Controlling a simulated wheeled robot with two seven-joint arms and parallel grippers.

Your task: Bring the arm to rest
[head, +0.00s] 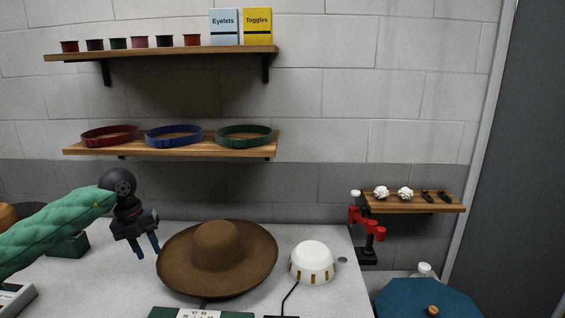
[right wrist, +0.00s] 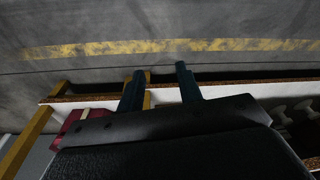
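My left gripper (head: 147,247) hangs over the grey table, left of a brown wide-brimmed hat (head: 216,238). Its two fingers are apart with nothing between them, pointing down, close to the brim. I cannot tell whether they touch it. My right gripper (right wrist: 160,70) shows only in the right wrist view. Its two dark fingers are apart and empty, over a pale edge with the floor beyond. The hat sits upright near the middle of the table. A white dome with tan marks (head: 313,260) stands right of it.
A red and black device (head: 366,226) stands at the table's right edge, near a small shelf (head: 410,204). A blue round top (head: 428,299) is at lower right. Wall shelves hold bands (head: 174,136) and boxes (head: 257,27). A yellow stripe (right wrist: 200,46) crosses the floor.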

